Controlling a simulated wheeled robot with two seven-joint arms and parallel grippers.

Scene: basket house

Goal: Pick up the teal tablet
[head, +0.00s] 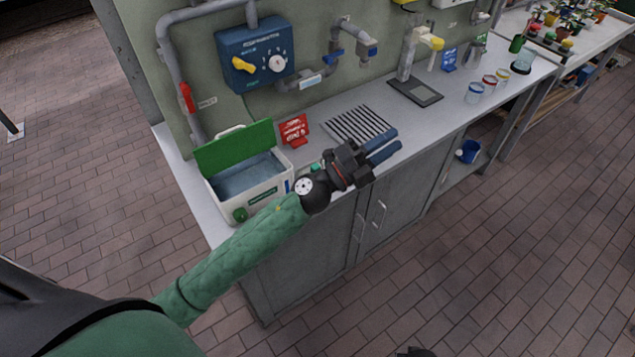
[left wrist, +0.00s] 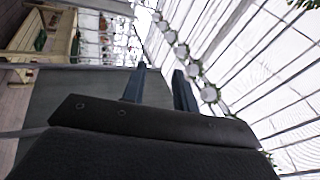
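My left gripper (head: 392,140) is over the front part of the grey counter, its two blue fingers pointing right with a gap between them. It is open and empty. Its fingers (left wrist: 160,88) also show apart in the left wrist view. A small teal thing (head: 315,167) shows on the counter just behind my left wrist, right of the white box. It is mostly hidden, so I cannot tell whether it is the teal tablet. Only a dark sliver at the bottom edge of the head view may belong to my right gripper.
A white box (head: 274,206) with its green lid (head: 234,147) raised stands on the counter's left end. Jars (head: 474,93) stand farther right. The tiled floor in front is clear.

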